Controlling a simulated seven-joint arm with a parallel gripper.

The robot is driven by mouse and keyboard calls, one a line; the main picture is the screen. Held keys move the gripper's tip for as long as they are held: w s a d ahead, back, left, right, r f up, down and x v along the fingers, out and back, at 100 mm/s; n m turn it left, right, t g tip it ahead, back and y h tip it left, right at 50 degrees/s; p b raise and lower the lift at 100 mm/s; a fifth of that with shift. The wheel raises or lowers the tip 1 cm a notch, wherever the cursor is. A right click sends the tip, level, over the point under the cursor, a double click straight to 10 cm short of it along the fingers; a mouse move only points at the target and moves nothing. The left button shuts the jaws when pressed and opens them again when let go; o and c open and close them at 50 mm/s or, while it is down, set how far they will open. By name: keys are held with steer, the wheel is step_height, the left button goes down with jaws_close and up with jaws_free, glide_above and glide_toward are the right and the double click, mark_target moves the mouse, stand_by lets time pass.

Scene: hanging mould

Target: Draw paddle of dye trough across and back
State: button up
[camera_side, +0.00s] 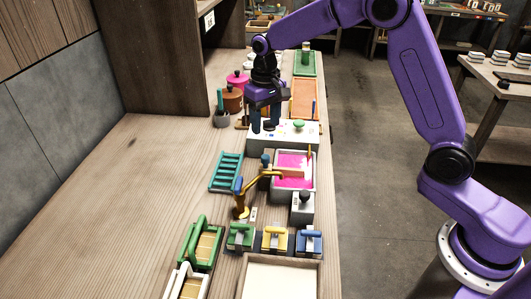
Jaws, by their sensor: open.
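A pale trough (277,184) holds bright pink dye and stands near the right edge of the bench. A wooden bar lies across the dye, and a small upright orange-brown piece (309,153) stands at its far right corner. I cannot tell which of these is the paddle. My gripper (267,127) points down, open, with its dark fingers apart. It is beyond the trough, over or beside the left end of a pale box (285,142) with coloured pieces on top. I cannot tell whether the fingers touch anything.
An orange tray (305,99) and a green tray (305,64) lie farther back. Pots (232,100) stand left of my gripper. A teal rack (226,171) and a brass-coloured jointed arm (240,200) are beside the trough. Several handled blocks (275,241) stand in front. The left bench is clear.

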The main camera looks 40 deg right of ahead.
mark_target(266, 156)
step_height(266, 156, down, 12)
steer(key=shift+r, duration=0.25)
